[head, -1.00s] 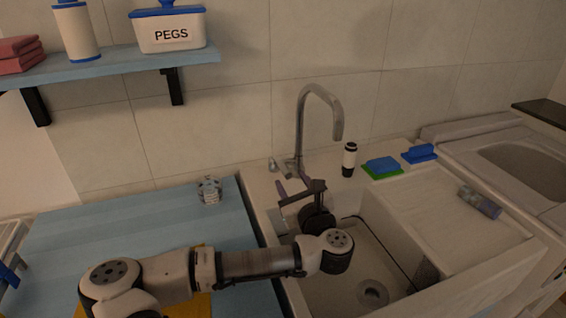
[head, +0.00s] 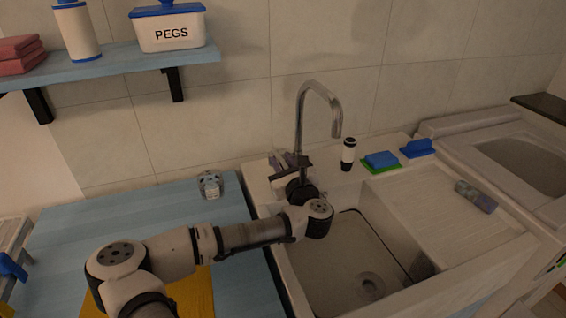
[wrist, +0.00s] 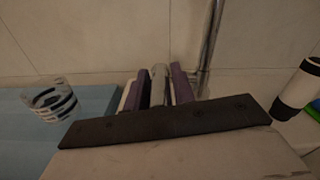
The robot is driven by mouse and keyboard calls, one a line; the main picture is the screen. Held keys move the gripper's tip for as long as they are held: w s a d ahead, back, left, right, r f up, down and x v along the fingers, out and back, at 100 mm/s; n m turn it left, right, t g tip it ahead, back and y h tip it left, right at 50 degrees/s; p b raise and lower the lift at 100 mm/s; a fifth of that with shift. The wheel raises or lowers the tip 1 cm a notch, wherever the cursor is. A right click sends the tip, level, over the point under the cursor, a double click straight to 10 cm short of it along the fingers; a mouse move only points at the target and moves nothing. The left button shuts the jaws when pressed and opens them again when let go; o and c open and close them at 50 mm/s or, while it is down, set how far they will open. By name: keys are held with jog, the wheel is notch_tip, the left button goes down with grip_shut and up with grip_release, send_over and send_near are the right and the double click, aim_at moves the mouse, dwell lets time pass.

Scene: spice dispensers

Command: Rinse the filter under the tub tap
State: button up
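A small clear cylinder with dark bands (head: 210,185), seemingly the filter, stands on the blue counter left of the tub. It also shows at left in the wrist view (wrist: 51,102). The chrome tap (head: 300,120) rises behind the tub (head: 350,255), its spout curving down to the right. My gripper (head: 287,160) is at the tap's base, left of the post. In the wrist view its fingers (wrist: 161,88) stand apart, with a pale metal piece (wrist: 160,76), seemingly the tap handle, showing between them. I cannot tell whether they touch it. No water is visible.
A black-and-white bottle (head: 348,154) stands right of the tap. Blue-and-green sponge (head: 381,160) and blue brush (head: 417,148) lie behind the ridged drainboard (head: 450,210). A grey-blue roll (head: 475,196) lies on the board. The tub basin looks empty. A shelf (head: 115,62) hangs above left.

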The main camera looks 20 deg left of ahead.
grip_shut()
jog(key=shift+r+g+p, duration=0.4)
jog(key=shift+r+p, duration=0.05)
jog(key=shift+p, duration=0.4)
jog(key=shift+f, duration=0.1)
jog(key=o, duration=0.6)
grip_release()
